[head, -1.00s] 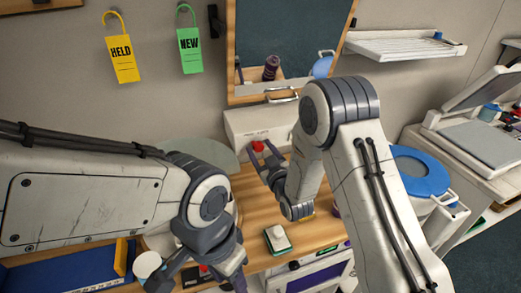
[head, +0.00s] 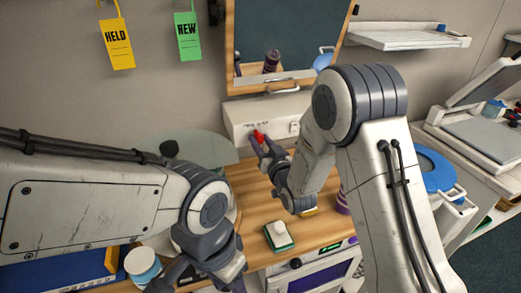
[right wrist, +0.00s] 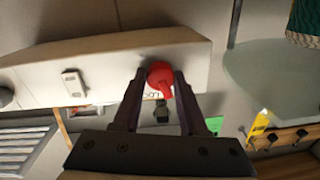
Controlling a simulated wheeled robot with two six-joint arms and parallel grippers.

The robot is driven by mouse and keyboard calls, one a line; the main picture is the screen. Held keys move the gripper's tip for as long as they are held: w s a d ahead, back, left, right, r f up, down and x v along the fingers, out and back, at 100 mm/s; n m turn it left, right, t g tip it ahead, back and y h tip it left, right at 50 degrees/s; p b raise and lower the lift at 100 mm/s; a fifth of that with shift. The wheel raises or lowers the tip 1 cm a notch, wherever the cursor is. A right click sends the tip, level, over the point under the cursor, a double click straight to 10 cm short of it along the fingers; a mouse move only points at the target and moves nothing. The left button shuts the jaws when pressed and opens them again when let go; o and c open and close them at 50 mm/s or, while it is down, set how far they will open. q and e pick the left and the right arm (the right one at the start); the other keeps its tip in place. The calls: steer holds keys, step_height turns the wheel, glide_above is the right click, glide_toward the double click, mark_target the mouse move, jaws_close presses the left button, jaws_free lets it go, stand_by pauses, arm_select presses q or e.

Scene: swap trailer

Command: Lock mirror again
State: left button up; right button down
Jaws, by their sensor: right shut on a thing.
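The mirror (head: 290,40) in its wooden frame stands upright at the back wall, with a metal handle (head: 282,88) at its lower edge. Below it is a long white box (head: 240,122) with a red knob (head: 258,135) on its front. My right gripper (head: 262,146) is at the knob. In the right wrist view its two fingers (right wrist: 158,88) are closed on either side of the red knob (right wrist: 160,77). My left gripper (head: 200,278) is low at the front, its fingers apart and partly cut off by the picture's edge.
A green and white block (head: 279,235) lies on the wooden counter (head: 250,205). A white cup (head: 142,262) stands near my left gripper. Yellow (head: 117,44) and green (head: 187,37) tags hang on the wall. A blue-lidded bin (head: 435,170) is at the right.

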steer(key=m+b, duration=0.6)
steer(key=shift+f+m, duration=0.2)
steer(key=shift+m, duration=0.1)
steer(key=m+b, duration=0.3)
steer(key=shift+m, duration=0.4)
steer(key=shift+r+m+b, duration=0.1)
steer(key=shift+m+b, duration=0.5)
steer(key=shift+m, duration=0.1)
steer(key=shift+d, duration=0.1)
steer(key=shift+c, duration=2.2)
jaws_free()
